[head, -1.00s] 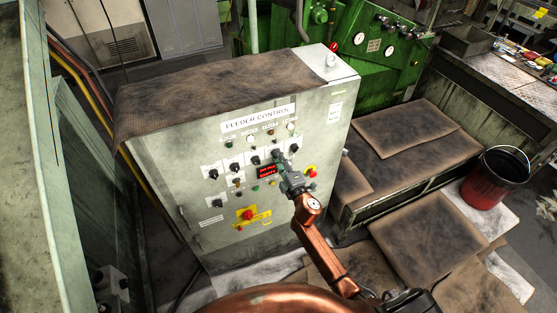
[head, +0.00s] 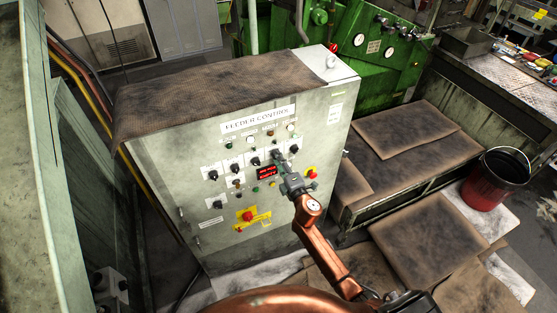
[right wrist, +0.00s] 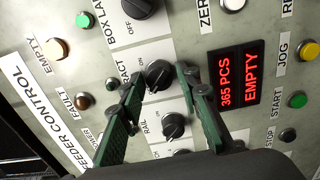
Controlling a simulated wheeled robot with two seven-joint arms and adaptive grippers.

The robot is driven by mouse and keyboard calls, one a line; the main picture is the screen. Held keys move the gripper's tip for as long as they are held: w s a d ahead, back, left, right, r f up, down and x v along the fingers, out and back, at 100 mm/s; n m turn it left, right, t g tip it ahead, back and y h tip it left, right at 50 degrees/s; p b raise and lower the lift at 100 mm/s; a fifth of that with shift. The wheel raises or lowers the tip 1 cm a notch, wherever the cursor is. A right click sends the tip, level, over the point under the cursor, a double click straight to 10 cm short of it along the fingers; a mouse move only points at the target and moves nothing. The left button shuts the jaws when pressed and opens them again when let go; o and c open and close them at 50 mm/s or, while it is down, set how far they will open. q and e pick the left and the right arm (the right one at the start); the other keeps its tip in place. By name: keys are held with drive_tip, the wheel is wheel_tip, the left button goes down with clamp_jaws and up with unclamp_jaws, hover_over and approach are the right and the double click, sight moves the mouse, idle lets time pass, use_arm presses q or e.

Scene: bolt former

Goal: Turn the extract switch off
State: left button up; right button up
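The extract switch (right wrist: 158,75) is a black rotary knob on the grey feeder control panel (head: 160,160). Its label is partly covered in the right wrist view, and its pointer position is hard to read. My right gripper (right wrist: 157,88) has its two green fingers apart, one on each side of this knob. Whether either finger touches it I cannot tell. In the head view the right gripper (head: 281,167) is at the panel, right of the red display. My left gripper is not in view.
The box lamp knob (right wrist: 138,6) and the rail knob (right wrist: 173,125) sit close on either side. A red display (right wrist: 238,80) and start button (right wrist: 298,100) are nearby. A red emergency button (head: 311,172) is right of the gripper in the head view.

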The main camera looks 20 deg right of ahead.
drive_tip(key=shift+o, duration=1)
drive_tip(key=shift+s, duration=0.1)
drive_tip(key=s, duration=1.1)
drive_tip(key=shift+s+d, duration=0.2)
drive_tip(key=shift+s, duration=0.2)
